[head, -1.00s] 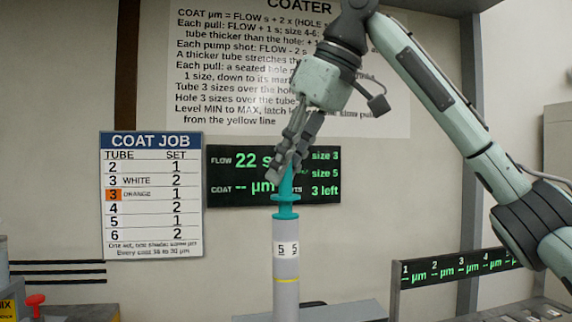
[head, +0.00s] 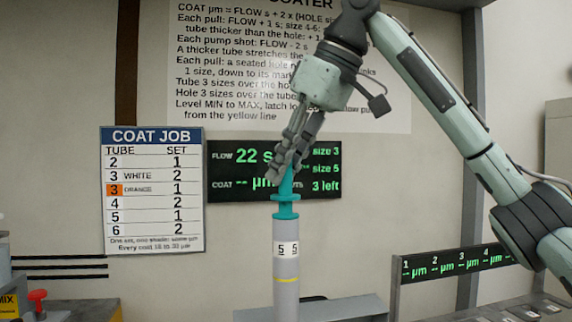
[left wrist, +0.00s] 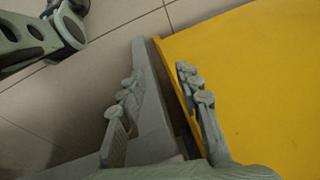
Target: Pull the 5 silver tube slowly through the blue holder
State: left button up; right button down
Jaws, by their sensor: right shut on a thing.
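The silver tube (head: 286,262) stands upright in the lower middle of the head view, with "5 5" on a white label and a yellow line below it. A teal cap with a handle (head: 286,208) is on its top end. My right gripper (head: 288,168) is shut on the teal handle from above. The tube's lower end is out of frame, and I cannot make out the blue holder. My left gripper (left wrist: 155,115) shows only in the left wrist view, fingers apart and empty, above a grey edge beside a yellow surface.
The display (head: 325,160) behind the gripper reads flow 22 and "3 left". The coat job chart (head: 152,190) hangs at left. A rack with a numbered display (head: 455,262) stands at lower right. A red knob (head: 38,296) is at lower left.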

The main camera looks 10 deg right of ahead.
aim_at(291, 184)
jog(key=shift+f, duration=0.5)
jog(key=shift+f+b, duration=0.4)
jog(key=shift+f, duration=0.25)
dwell(0.7)
jog(key=shift+f+b, duration=0.55)
jog(key=shift+f, duration=0.6)
